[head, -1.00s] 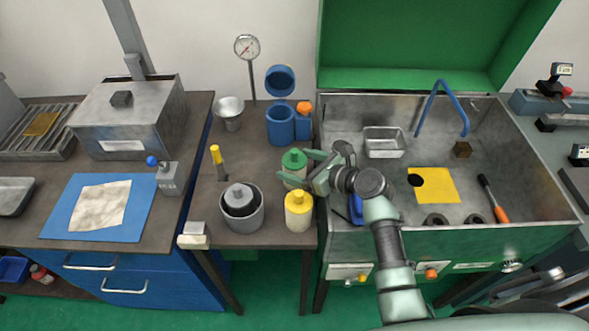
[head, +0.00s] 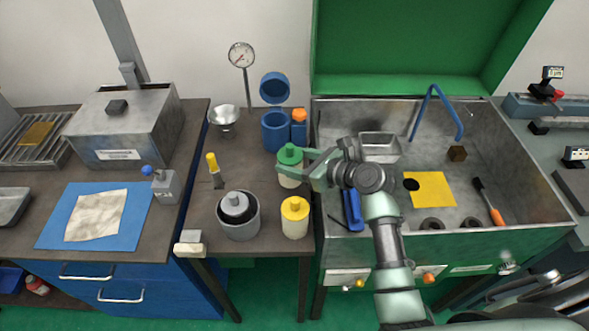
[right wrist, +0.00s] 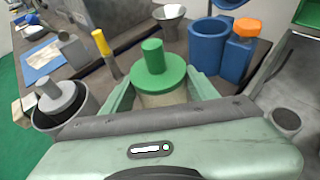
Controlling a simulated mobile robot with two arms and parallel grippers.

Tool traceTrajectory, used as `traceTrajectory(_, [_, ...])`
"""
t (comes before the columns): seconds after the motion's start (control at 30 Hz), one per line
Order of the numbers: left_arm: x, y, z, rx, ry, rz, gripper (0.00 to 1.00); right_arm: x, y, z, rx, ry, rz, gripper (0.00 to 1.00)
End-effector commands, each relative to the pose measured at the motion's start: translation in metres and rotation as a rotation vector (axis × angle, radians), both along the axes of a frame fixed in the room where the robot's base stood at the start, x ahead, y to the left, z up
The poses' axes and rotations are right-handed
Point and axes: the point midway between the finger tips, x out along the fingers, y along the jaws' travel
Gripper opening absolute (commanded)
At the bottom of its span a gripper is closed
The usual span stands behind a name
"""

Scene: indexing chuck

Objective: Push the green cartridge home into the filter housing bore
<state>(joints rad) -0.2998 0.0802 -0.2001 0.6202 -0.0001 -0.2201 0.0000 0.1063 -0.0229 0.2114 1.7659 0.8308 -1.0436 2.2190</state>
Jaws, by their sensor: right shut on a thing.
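The green cartridge (head: 289,168) has a green cap with a knob and a pale body; it is upright. My right gripper (head: 304,168) is shut on it, coming from the right. In the right wrist view the green cartridge (right wrist: 157,75) stands between the fingers, its lower body hidden by my gripper. A blue cylindrical housing (head: 276,133), its round lid swung open, stands just behind the cartridge; it also shows in the right wrist view (right wrist: 207,47). I cannot see into its bore. I cannot tell how far the cartridge is above the table. My left gripper is out of view.
A yellow-capped cartridge (head: 295,218) stands in front. A grey cup (head: 238,220) with a grey-knobbed piece is to its left. An orange-capped blue bottle (head: 299,128) adjoins the housing. A metal bowl (head: 224,120), a dial gauge (head: 242,57) and a yellow-handled tool (head: 214,170) stand nearby.

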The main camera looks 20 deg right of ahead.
Motion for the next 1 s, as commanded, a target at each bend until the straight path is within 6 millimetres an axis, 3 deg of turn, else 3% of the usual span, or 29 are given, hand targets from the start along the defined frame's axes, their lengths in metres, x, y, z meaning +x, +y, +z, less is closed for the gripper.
traceTrajectory(0.03, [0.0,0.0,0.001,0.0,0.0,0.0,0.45,0.001,0.0,0.017,-0.001,-0.009,-0.002,0.13])
traceTrajectory(0.3, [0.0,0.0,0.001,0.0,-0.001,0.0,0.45,0.001,0.0,0.096,-0.001,-0.01,-0.002,0.13])
traceTrajectory(0.5, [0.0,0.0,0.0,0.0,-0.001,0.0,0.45,0.001,0.0,0.137,0.0,-0.006,-0.001,0.13])
traceTrajectory(0.7, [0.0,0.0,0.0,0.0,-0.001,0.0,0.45,0.0,0.0,0.155,0.001,-0.002,-0.001,0.13])
traceTrajectory(1.0, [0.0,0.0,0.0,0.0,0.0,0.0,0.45,0.0,0.0,0.158,0.0,-0.001,-0.001,0.13])
